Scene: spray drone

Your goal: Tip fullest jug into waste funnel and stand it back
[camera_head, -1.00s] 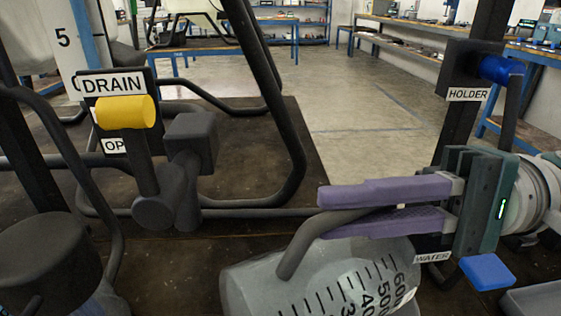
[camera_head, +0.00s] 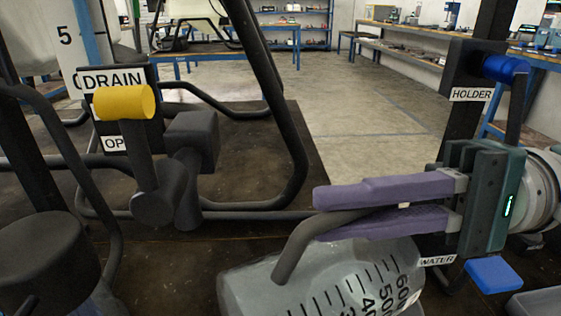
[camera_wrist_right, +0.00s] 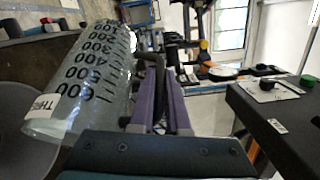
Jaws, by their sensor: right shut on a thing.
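A clear grey jug (camera_head: 320,280) with a black number scale shows at the bottom of the head view, tilted well over and cut off by the frame edge. My right gripper (camera_head: 318,207), with purple fingers, is shut on the jug's dark handle (camera_head: 292,248). In the right wrist view the jug (camera_wrist_right: 95,75) lies left of the purple fingers (camera_wrist_right: 160,90), with its scale and a partly hidden white label showing. I cannot make out liquid inside it. No waste funnel can be clearly identified. My left gripper is not in view.
A yellow-handled drain lever (camera_head: 125,102) stands left. A dark round-topped object (camera_head: 45,245) is at lower left. Dark tubes cross the middle; open floor lies beyond.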

